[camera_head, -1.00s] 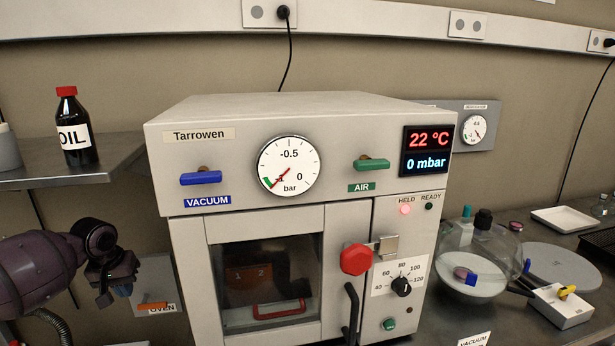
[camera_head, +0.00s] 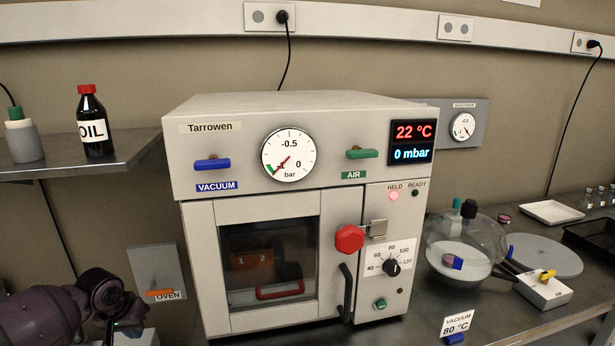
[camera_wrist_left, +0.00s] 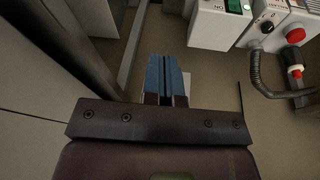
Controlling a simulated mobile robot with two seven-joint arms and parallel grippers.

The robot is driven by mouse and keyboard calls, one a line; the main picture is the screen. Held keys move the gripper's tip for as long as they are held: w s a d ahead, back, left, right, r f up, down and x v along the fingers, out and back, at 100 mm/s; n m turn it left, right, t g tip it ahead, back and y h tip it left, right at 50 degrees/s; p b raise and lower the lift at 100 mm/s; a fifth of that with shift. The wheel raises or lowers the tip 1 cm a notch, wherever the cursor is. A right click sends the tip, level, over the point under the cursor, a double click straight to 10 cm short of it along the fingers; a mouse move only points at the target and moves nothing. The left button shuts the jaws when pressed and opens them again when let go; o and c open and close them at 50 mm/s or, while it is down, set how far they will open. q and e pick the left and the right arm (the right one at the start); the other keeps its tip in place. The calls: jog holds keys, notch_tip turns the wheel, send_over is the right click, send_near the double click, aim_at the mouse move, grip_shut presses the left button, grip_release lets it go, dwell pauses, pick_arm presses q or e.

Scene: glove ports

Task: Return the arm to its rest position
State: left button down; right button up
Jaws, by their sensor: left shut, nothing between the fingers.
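My left arm comes in at the lower left of the head view, dark purple, low and left of the oven. Its gripper (camera_head: 128,328) is near the bottom edge of that view, apart from everything and partly hard to make out. In the left wrist view the blue fingers of the left gripper (camera_wrist_left: 165,75) lie together with nothing between them. My right gripper is not in view.
The Tarrowen vacuum oven (camera_head: 295,110) stands in the middle with its door closed. A shelf (camera_head: 130,150) with an oil bottle (camera_head: 94,122) is at the left. A glass vessel (camera_head: 465,245) and a white control box (camera_head: 543,290) stand on the bench at the right.

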pick_arm(q)
jog(key=s+a+f+m+t+y, duration=0.1)
jog(key=s+a+f+m, duration=0.1)
jog(key=s+f, duration=0.4)
jog(key=s+a+f+m+t, duration=0.2)
jog(key=s+a+f, duration=0.15)
jog(key=s, duration=0.55)
jog(key=s+r+m+t, duration=0.25)
jog(key=s+m, duration=0.45)
jog(key=s, duration=1.1)
jog(key=d+f+n+t, duration=0.1)
jog(key=d+n, duration=0.3)
jog(key=d, duration=0.5)
jog(key=d+f+n+t, duration=0.1)
jog(key=d+f+n, duration=0.3)
jog(key=d, duration=0.5)
jog(key=shift+n, duration=0.5)
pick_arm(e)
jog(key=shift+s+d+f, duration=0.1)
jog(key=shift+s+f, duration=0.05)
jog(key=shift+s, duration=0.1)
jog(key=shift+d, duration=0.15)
